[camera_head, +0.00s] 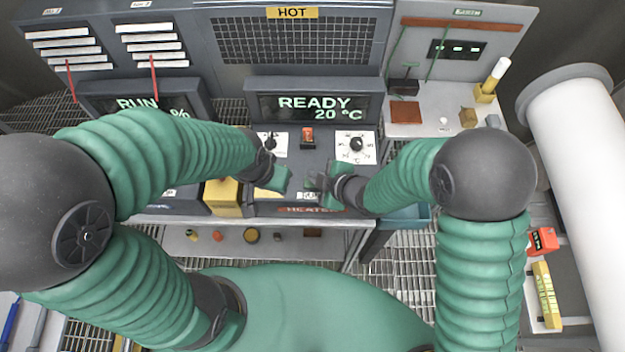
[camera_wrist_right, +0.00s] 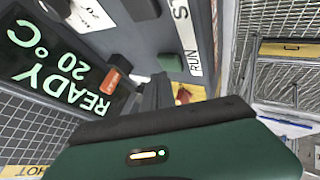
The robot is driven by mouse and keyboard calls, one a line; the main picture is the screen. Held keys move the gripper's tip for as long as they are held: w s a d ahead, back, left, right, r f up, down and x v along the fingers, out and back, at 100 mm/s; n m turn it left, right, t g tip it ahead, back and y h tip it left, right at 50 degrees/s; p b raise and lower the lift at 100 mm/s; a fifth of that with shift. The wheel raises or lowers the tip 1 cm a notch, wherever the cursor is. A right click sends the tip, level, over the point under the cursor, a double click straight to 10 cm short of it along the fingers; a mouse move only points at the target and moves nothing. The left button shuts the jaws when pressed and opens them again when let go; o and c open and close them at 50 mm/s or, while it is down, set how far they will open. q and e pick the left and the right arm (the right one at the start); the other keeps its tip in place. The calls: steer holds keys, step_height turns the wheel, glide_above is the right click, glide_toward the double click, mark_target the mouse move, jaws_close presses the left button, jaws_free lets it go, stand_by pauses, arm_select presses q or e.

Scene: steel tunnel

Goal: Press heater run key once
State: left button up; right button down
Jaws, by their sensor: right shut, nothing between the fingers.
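The heater panel (camera_head: 285,194) has a dark display (camera_head: 316,106) reading READY 20 °C, which also shows in the right wrist view (camera_wrist_right: 62,65). A white label with RUN (camera_wrist_right: 195,62) is at the top of the right wrist view, close to my right fingertips. The run key itself is not clear to see; my right gripper partly covers that area. My right gripper (camera_head: 318,183) is low over the front of the panel, its fingers together and empty in the right wrist view (camera_wrist_right: 157,92). My left gripper (camera_head: 279,180) is just left of it; its jaw state is unclear.
An orange-red rocker switch (camera_head: 308,136) stands between two dials, the right one (camera_head: 356,145) on a white plate. A yellow block (camera_head: 224,196) is by my left gripper. A shelf (camera_head: 265,243) with small parts lies below. A large white pipe (camera_head: 577,150) is at right.

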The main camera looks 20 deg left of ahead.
steer(key=shift+a+f, duration=0.1)
steer(key=shift+a, duration=0.5)
arm_select(q)
steer(key=shift+a+f, duration=0.1)
steer(key=shift+a, duration=0.5)
steer(key=shift+d, duration=0.1)
arm_select(e)
steer(key=shift+d, duration=0.2)
arm_select(q)
steer(key=shift+d, duration=0.3)
arm_select(e)
steer(key=shift+d, duration=0.2)
steer(key=shift+a+f+b, duration=0.2)
steer(key=shift+f+b, duration=0.2)
steer(key=shift+b, duration=0.15)
arm_select(q)
steer(key=shift+a+f, duration=0.25)
steer(key=shift+f, duration=0.25)
arm_select(e)
steer(key=shift+a, duration=0.15)
arm_select(q)
steer(key=shift+d+f, duration=0.15)
arm_select(e)
steer(key=shift+f, duration=0.1)
